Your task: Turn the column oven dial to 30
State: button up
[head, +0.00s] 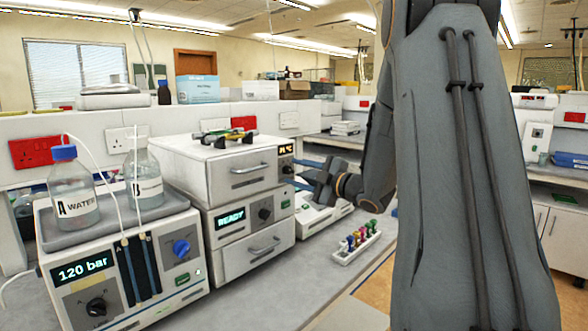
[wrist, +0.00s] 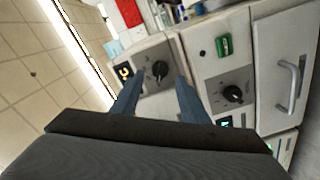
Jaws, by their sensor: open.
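The column oven (head: 215,165) is the top white unit of the stack in the middle of the head view, with a drawer handle and a small orange display (head: 286,150). Its dark dial (head: 287,169) is small and partly behind a finger there. In the wrist view the black dial (wrist: 160,70) shows between the fingertips, next to the display (wrist: 125,72); I cannot read its number surely. My gripper (head: 298,172) is open and empty, its two blue-grey fingers pointing at the dial; it also shows in the wrist view (wrist: 159,80). I cannot tell whether they touch it.
The unit below reads READY (head: 231,218) and has its own black dial (head: 265,212), also in the wrist view (wrist: 233,93). A pump (head: 120,270) with two bottles stands left. A white rack of coloured vials (head: 356,243) lies on the bench at right.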

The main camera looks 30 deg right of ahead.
jog(key=shift+x, duration=1)
jog(key=shift+d, duration=0.1)
jog(key=shift+c, duration=0.2)
grip_shut()
jog(key=shift+m+p, duration=0.3)
jog(key=shift+p, duration=0.1)
jog(key=m+p, duration=0.2)
jog(key=m, duration=0.1)
jog(key=shift+d+r+m, duration=0.1)
jog(key=shift+r+m, duration=0.05)
jog(key=shift+m, duration=0.15)
jog(key=shift+d+m+p, duration=0.1)
jog(key=shift+m+p, duration=0.85)
jog(key=shift+m, duration=0.85)
